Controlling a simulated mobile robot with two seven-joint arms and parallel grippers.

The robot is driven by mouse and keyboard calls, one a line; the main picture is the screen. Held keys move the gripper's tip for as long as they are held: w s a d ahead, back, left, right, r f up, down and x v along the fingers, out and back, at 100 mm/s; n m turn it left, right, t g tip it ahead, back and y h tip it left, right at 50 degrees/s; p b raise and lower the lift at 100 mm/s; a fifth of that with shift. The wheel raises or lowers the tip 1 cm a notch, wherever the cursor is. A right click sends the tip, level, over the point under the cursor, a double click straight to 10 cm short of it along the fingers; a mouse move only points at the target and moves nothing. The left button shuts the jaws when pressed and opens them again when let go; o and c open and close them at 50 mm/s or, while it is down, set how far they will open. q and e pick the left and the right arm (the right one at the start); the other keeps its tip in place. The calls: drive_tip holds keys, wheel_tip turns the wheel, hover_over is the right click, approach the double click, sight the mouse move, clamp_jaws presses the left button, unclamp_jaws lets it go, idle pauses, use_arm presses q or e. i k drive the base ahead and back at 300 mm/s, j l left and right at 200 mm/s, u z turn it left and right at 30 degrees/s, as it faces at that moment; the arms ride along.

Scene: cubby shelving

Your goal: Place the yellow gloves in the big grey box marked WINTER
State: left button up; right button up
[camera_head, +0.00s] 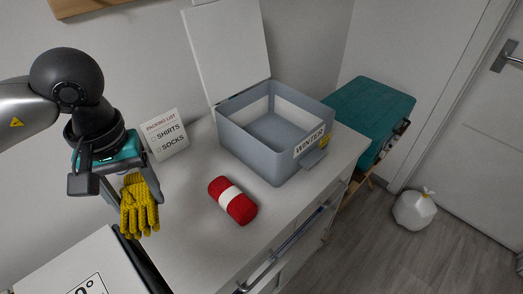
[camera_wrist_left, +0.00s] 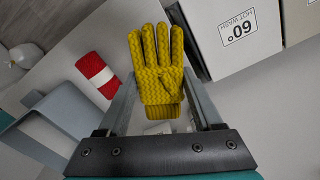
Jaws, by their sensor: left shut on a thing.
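The yellow knitted gloves (camera_head: 139,207) hang from my left gripper (camera_head: 131,188) in the head view, to the left of the box and above the dresser top. My left gripper is shut on them at the cuff. In the left wrist view the gloves (camera_wrist_left: 157,68) lie between the two fingers, with the glove fingers pointing away from the palm. The grey box (camera_head: 248,150) marked WINTER stands open on the dresser, its lid raised at the back. Its inside looks empty. My right gripper is not in view.
A red yarn roll with a white band (camera_head: 232,201) lies on the dresser in front of the box. A packing list card (camera_head: 166,135) stands behind. A white box (camera_head: 80,275) is at the lower left. A teal case (camera_head: 368,112) and white bag (camera_head: 414,209) are right.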

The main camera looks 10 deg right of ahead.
sight(273, 144)
drive_tip(key=i+l+z, duration=0.1)
drive_tip(key=l, duration=0.2)
drive_tip(key=i+l+z, duration=0.1)
drive_tip(key=l, duration=0.25)
drive_tip(key=i+l+z, duration=0.1)
drive_tip(key=l, duration=0.2)
drive_tip(key=i+l+z, duration=0.2)
drive_tip(key=i, duration=0.25)
